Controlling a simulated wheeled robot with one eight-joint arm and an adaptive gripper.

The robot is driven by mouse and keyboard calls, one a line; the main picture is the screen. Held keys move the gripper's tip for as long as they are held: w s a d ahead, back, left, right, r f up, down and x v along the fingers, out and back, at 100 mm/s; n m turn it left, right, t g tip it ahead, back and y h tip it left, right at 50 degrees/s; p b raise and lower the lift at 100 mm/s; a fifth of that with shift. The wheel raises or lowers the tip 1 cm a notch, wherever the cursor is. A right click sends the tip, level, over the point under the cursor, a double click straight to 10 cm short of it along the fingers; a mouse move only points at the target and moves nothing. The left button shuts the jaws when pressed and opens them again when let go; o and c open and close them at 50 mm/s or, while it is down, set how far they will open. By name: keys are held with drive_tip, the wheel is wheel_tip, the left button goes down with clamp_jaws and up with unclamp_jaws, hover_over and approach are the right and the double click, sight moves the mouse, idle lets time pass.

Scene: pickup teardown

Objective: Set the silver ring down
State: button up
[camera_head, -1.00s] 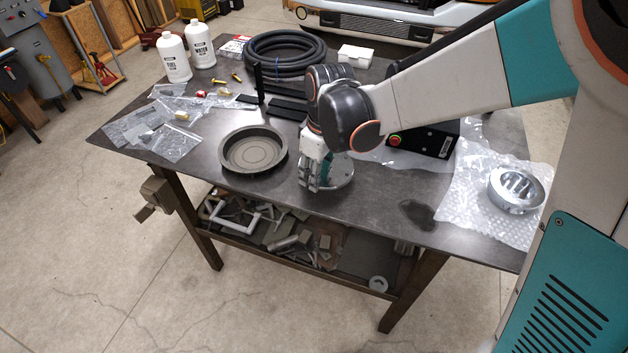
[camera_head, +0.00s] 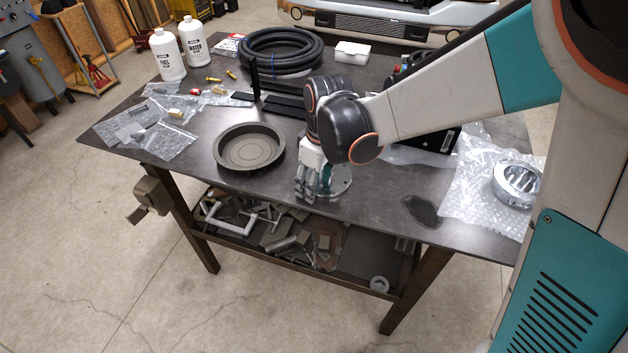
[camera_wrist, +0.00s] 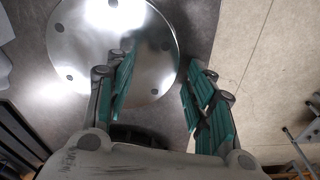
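A thick, shiny silver ring (camera_head: 517,184) lies on bubble wrap at the right end of the table in the head view. My gripper (camera_head: 304,196) points down near the table's front edge, well left of that ring. A flat, round silver disc (camera_head: 341,184) is beside and partly behind my gripper; it also shows in the wrist view (camera_wrist: 100,35). In the wrist view my gripper (camera_wrist: 160,65) is open, its teal fingers apart. The left finger overlaps the disc and the right finger is past its edge. Whether they touch it is unclear.
A dark round pan (camera_head: 249,147) stands left of my gripper. Behind are a coiled black hose (camera_head: 280,52), black brackets, a white box (camera_head: 352,54) and two white bottles (camera_head: 168,55). Bubble wrap (camera_head: 468,195) covers the right end. The front strip between has bare room.

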drive_tip(key=shift+r, duration=0.1)
wheel_tip(320, 180, up, 12)
drive_tip(key=d+p, duration=0.1)
drive_tip(key=p, duration=0.8)
drive_tip(key=shift+s+d, duration=0.15)
drive_tip(key=shift+s, duration=0.2)
